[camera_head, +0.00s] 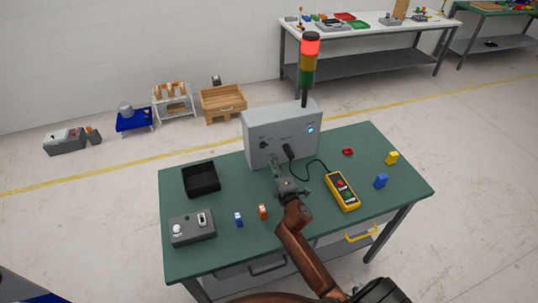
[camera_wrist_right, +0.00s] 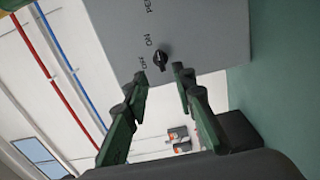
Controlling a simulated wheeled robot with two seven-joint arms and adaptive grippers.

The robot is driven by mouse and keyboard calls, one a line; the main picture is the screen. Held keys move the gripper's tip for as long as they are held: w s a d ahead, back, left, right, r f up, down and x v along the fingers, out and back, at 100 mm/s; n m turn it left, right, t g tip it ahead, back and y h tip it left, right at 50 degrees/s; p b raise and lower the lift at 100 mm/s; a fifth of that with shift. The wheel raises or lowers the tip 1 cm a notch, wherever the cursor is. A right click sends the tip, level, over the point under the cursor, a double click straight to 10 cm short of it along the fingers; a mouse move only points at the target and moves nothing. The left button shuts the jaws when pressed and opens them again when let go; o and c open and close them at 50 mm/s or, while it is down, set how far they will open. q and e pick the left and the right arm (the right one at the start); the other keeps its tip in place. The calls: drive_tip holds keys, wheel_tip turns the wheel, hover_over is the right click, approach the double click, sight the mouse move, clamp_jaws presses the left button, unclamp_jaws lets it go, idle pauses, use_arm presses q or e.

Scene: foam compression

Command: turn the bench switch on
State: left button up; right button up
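A grey control box (camera_head: 282,136) stands at the back of the green bench. Its front carries a small black rotary switch (camera_head: 264,145), also in the right wrist view (camera_wrist_right: 160,57) beside ON and OFF lettering. Which label the knob points to is too small to tell. My right gripper (camera_wrist_right: 162,76) is open and empty, its two fingers apart just short of the knob, which shows between and beyond the tips. In the head view my right gripper (camera_head: 273,166) is in front of the box, below the switch. My left gripper is not in view.
A black plug (camera_head: 288,151) and cable run from the box to a yellow pendant (camera_head: 342,190). A light tower (camera_head: 308,62) glows red at the top. A black tray (camera_head: 200,179), a grey switch unit (camera_head: 192,228) and small blocks lie on the bench (camera_head: 400,192).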

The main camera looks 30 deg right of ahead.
drive_tip(key=v, duration=0.4)
drive_tip(key=shift+s, duration=0.1)
idle(0.4)
